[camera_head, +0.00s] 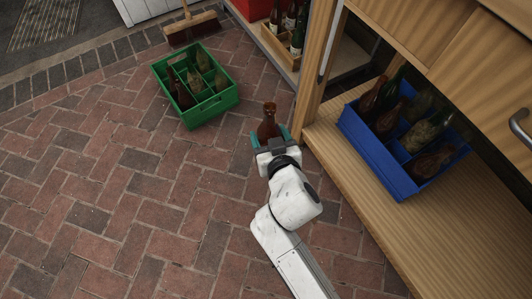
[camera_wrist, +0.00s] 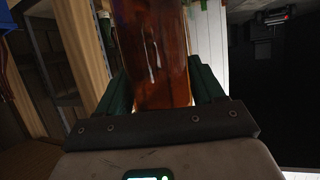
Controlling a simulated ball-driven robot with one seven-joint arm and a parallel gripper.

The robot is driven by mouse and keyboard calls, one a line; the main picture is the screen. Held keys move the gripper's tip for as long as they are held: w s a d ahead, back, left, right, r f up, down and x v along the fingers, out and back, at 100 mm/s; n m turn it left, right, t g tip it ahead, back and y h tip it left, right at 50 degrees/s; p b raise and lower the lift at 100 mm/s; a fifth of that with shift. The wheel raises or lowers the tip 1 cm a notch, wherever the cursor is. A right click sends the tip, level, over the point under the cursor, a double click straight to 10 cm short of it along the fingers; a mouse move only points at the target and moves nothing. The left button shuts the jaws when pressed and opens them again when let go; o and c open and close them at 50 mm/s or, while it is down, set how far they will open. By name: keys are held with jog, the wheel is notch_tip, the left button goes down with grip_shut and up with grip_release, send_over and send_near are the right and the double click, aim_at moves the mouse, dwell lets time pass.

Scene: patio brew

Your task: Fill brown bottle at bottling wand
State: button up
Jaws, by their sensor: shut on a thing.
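A brown bottle (camera_head: 268,127) stands upright between the jaws of my gripper (camera_head: 270,141) in the head view. The gripper is shut on it, with green fingers on both sides. In the wrist view the brown bottle (camera_wrist: 152,50) fills the middle, between the green fingers (camera_wrist: 160,85). The bottle's neck points away from the gripper in the head view. Whether it holds liquid I cannot tell. No bottling wand can be made out in either view.
A green crate (camera_head: 209,114) with bottles stands on the brick paving. A blue crate (camera_head: 375,152) with several bottles sits on the wooden cabinet's lower shelf (camera_head: 400,220) at right. A wooden box (camera_head: 281,52) with bottles and a broom (camera_head: 192,28) are at the back. Paving at left is clear.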

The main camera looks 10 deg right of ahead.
aim_at(328, 55)
jog(key=shift+a+f+b, duration=0.2)
jog(key=shift+f+b, duration=0.4)
jog(key=shift+f, duration=0.15)
jog(key=shift+a+f+b, duration=0.2)
jog(key=shift+f+b, duration=0.4)
jog(key=shift+f, duration=0.15)
jog(key=shift+w+d+r+p, duration=0.15)
jog(key=shift+w+d+p, duration=0.15)
jog(key=shift+d+p, duration=0.4)
jog(key=w+d+p, duration=0.3)
jog(key=d+p, duration=0.5)
jog(key=d, duration=0.3)
jog(key=shift+w, duration=0.25)
jog(key=shift+s+r+p, duration=0.1)
jog(key=shift+r+p, duration=2.8)
jog(key=shift+r, duration=0.1)
jog(key=shift+r+p, duration=8)
jog(key=shift+r, duration=0.7)
